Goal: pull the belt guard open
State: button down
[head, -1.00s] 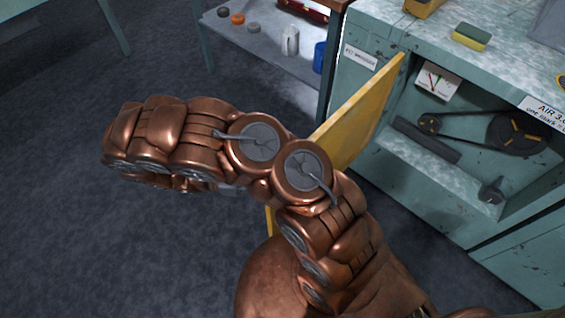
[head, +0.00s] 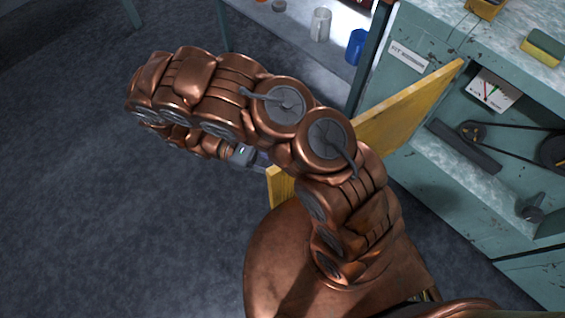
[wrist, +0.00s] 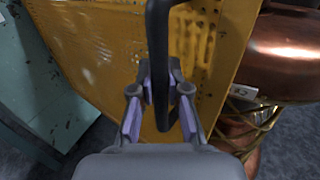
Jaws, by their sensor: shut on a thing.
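The belt guard (head: 408,108) is a yellow panel that stands swung out from the teal cabinet (head: 420,150), with the bay behind it in view. In the wrist view the guard (wrist: 95,45) fills the upper middle, with a black bar handle (wrist: 158,40) in front of it. My gripper (wrist: 160,88) is shut on this handle, its fingers on either side of the bar. In the head view my copper arm hides the handle, part of the guard and most of the gripper.
Inside the bay are a black belt with pulleys (head: 474,133) and a gauge (head: 491,90). A sponge (head: 542,47) lies on the cabinet top. A shelf to the left holds a white container (head: 320,24) and a blue one (head: 356,46). Dark floor (head: 120,240) is clear at left.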

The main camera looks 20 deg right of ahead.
jog(key=shift+a, duration=0.1)
jog(key=c, duration=1.3)
grip_release()
jog(key=shift+o, duration=0.8)
